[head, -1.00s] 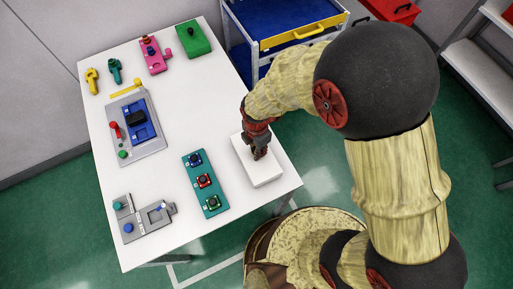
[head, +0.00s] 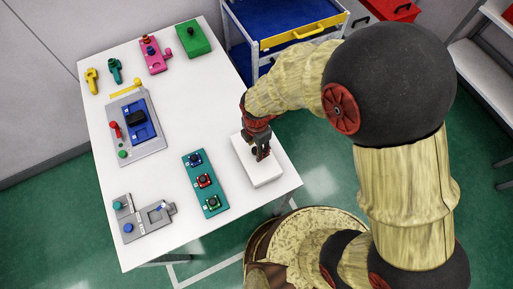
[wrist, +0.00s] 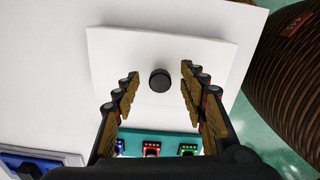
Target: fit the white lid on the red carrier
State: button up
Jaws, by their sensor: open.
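The white lid (head: 262,172) is a flat white slab at the right edge of the white table. In the wrist view the lid (wrist: 135,48) fills the upper middle, with a round black knob (wrist: 160,80) on it. My gripper (head: 262,154) is over the lid. In the wrist view my gripper (wrist: 160,86) is open, with one finger on each side of the knob and a gap at both sides. No red carrier is identifiable on the table; a red box (head: 398,9) at the top right is partly cut off, and I cannot tell if it is the carrier.
A teal board (head: 214,208) with several small knobbed blocks lies left of the lid. The middle of the table (head: 190,105) is clear.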

notch_tip(320, 180, up, 10)
jog(key=shift+r, duration=0.25)
dwell(0.6)
jog(key=s+d+r+m+t, duration=0.2)
jog(key=s+d+r+m, duration=0.2)
jog(key=d+r+m, duration=0.6)
jog(key=s+d+r+m+t, duration=0.3)
jog(key=d+r+m, duration=0.8)
jog(key=m, duration=0.5)
jog(key=shift+s+d+t+b, duration=0.3)
jog(key=shift+s+d+b, duration=0.15)
jog(key=shift+d, duration=0.25)
